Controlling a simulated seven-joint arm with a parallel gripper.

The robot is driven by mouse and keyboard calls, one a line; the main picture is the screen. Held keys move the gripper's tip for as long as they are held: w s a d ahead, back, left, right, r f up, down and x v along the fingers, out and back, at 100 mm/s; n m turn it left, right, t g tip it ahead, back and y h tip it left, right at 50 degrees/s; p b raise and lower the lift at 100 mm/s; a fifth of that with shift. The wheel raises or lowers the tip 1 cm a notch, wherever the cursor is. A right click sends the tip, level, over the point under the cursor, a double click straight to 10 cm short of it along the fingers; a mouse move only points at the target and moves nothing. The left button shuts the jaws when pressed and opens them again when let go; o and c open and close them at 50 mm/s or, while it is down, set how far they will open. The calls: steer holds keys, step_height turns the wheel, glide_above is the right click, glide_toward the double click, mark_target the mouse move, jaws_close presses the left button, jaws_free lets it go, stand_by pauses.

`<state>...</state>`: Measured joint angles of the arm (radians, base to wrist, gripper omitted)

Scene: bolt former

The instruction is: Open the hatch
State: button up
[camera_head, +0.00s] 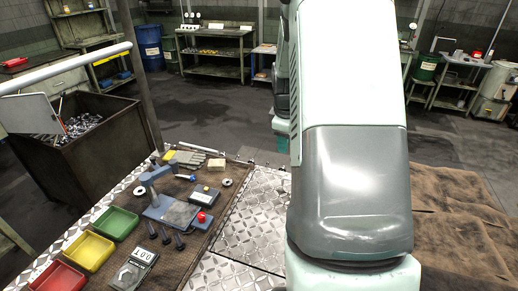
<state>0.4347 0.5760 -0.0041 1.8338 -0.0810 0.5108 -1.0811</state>
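A diamond-plate metal panel (246,238) lies flat in the surface in front of me, between the brown work mat and my arm. Thin seams run along its left and near edges, and small fittings show near its far edge. It may be the hatch, but I see no clear handle. My arm, pale green and grey, fills the centre right and hides the panel's right side. My gripper is not in view.
A brown mat (170,246) at left carries a blue press-like tool (172,208), a scale (134,270), and green, yellow and red trays (88,250). A brown cloth-like cover (455,235) lies right. Open floor lies behind.

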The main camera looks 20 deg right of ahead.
steer(key=shift+n+g, duration=0.3)
steer(key=shift+n, duration=0.1)
steer(key=d+f, duration=0.2)
steer(key=f, duration=0.4)
steer(key=w+d+f, duration=0.1)
steer(key=d+f, duration=0.1)
steer(key=f, duration=0.4)
steer(key=d+f, duration=0.2)
steer(key=f, duration=0.4)
steer(key=shift+w+d+f, duration=0.15)
steer(key=shift+d+f, duration=0.15)
steer(key=shift+d, duration=0.1)
jaws_close()
